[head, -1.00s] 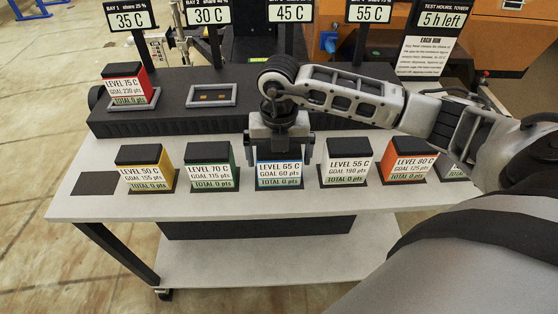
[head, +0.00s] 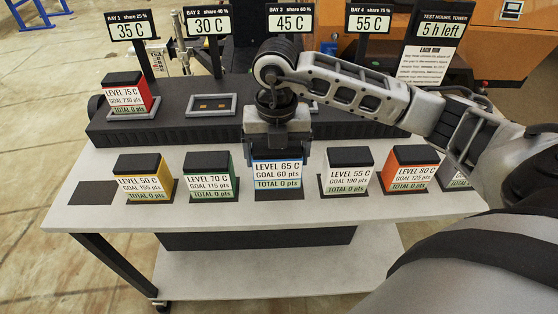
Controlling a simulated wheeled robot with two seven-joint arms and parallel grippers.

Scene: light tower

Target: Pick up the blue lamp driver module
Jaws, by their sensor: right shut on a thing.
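The blue lamp driver module (head: 278,175) stands in the middle of the front row on the table. Its front label reads LEVEL 65 C, GOAL 60 pts, TOTAL 0 pts, with a blue strip along the label's top. My right gripper (head: 278,150) points down over it and is shut on its upper part, hiding its top. The module looks upright and at or very near its dark pad; I cannot tell whether there is a gap. My left gripper is not in view.
A yellow module (head: 144,178) and a green module (head: 209,174) stand left of it; a grey-labelled module (head: 347,172) and an orange module (head: 410,170) stand right. A red module (head: 126,95) sits on the dark raised rack (head: 170,125), beside an empty bay (head: 211,105). A bare dark pad (head: 92,192) lies front left.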

